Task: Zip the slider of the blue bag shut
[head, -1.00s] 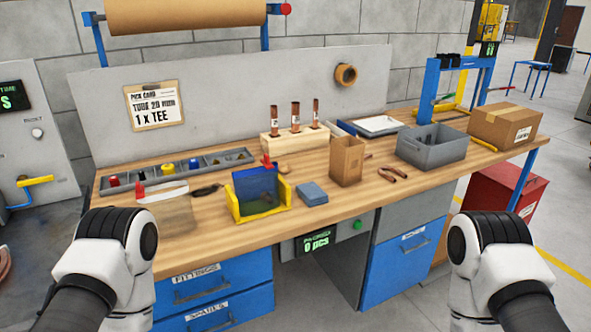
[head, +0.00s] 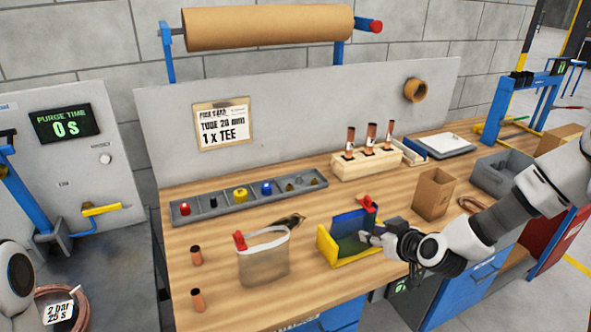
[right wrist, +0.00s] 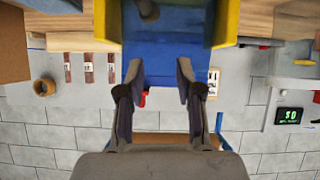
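The blue bag (head: 346,226) stands upright in a yellow holder (head: 328,245) on the bench. Its red slider (head: 366,202) sits at the right end of the top edge. In the right wrist view, which is upside down, the blue bag (right wrist: 160,48) lies beyond the fingers and the slider (right wrist: 143,98) shows between them. My right gripper (head: 372,238) is at the bag's right side, below the slider; its fingers (right wrist: 158,75) are apart with nothing gripped. I cannot tell whether they touch the bag. My left gripper is out of view.
A clear bag (head: 263,262) with a red slider stands left of the holder. Two copper pieces (head: 197,299) stand near the front left. A parts tray (head: 215,205) and wooden tube block (head: 350,170) lie behind. A cardboard box (head: 433,194) stands close to my right arm.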

